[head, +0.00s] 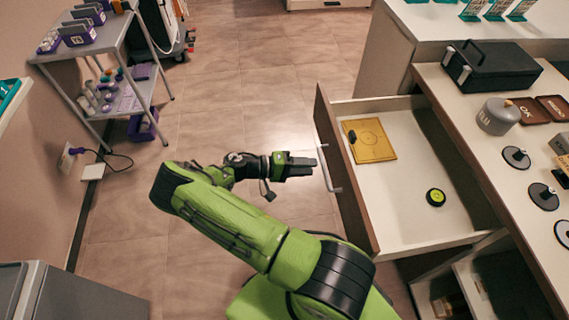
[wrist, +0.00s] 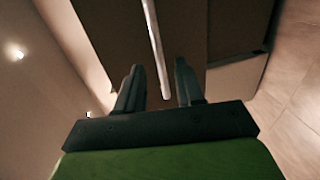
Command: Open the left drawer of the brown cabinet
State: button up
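The brown cabinet (head: 424,72) has a white-lined drawer (head: 420,225) pulled well out, its brown front (head: 345,190) facing left. A slim metal handle (head: 328,168) is on that front; it also shows in the wrist view (wrist: 155,40) as a pale bar. My gripper (head: 314,166) is just left of the handle, level with it in the head view. In the wrist view my gripper (wrist: 158,75) has its two dark fingers apart, with the handle bar seen between them. I cannot tell whether the fingers touch the handle.
A black box (head: 490,66) and a grey canister (head: 497,116) stand on the counter. A wheeled cart (head: 75,52) is at upper left. The tiled floor (head: 240,95) between is clear.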

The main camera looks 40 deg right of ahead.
jog(key=v, duration=1.1)
jog(key=shift+w+a+p, duration=0.15)
jog(key=shift+a+p, duration=0.15)
jog(key=shift+p, duration=0.15)
jog(key=shift+a, duration=0.1)
